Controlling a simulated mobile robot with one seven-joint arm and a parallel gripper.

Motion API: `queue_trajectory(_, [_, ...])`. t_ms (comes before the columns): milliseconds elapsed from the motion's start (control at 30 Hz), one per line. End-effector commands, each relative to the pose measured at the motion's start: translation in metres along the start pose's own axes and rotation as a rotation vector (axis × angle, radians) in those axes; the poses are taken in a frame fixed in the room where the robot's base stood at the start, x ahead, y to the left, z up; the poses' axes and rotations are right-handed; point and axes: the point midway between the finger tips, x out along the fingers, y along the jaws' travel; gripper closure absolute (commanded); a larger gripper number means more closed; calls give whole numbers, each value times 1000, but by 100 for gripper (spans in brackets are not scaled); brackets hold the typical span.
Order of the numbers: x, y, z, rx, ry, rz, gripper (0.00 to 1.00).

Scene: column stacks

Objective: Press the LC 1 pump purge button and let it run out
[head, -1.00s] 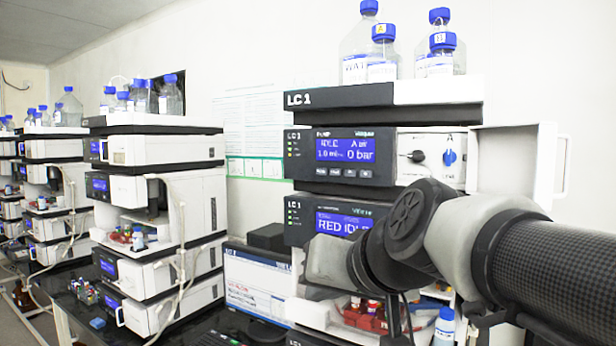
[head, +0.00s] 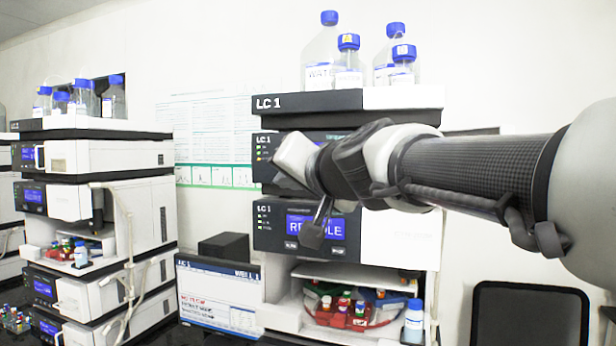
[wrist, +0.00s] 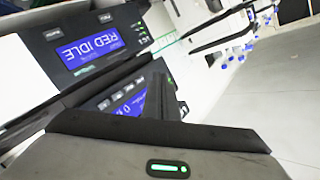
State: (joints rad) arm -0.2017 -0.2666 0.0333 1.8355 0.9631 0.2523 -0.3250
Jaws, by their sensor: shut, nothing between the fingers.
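The LC 1 pump (head: 263,158) is the upper module with a screen in the LC 1 stack. In the head view my arm covers most of its front, including its button row. In the wrist view the pump's blue screen (wrist: 124,101) and part of its row of small buttons (wrist: 104,105) show upside down and tilted. The button labels are too small to read. My gripper (wrist: 158,80) is shut and empty, its dark fingers in front of the pump panel, overlapping the screen's edge. I cannot tell whether it touches a button. The fingertips are not clear in the head view.
Below the pump, a module (head: 270,230) shows "RED IDLE". Capped bottles (head: 349,65) stand on the stack's top. An open tray bay with vials (head: 340,310) and a blue-capped bottle (head: 414,322) are lower down. A monitor (head: 218,295) and another stack (head: 100,200) are left.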

Motion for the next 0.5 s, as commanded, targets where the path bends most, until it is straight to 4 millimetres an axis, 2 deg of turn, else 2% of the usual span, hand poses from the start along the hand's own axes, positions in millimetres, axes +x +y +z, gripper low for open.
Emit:
queue_trajectory(267, [6,5,-3,1,-2,2,100])
queue_trajectory(500, [28,22,-19,1,-2,3,100])
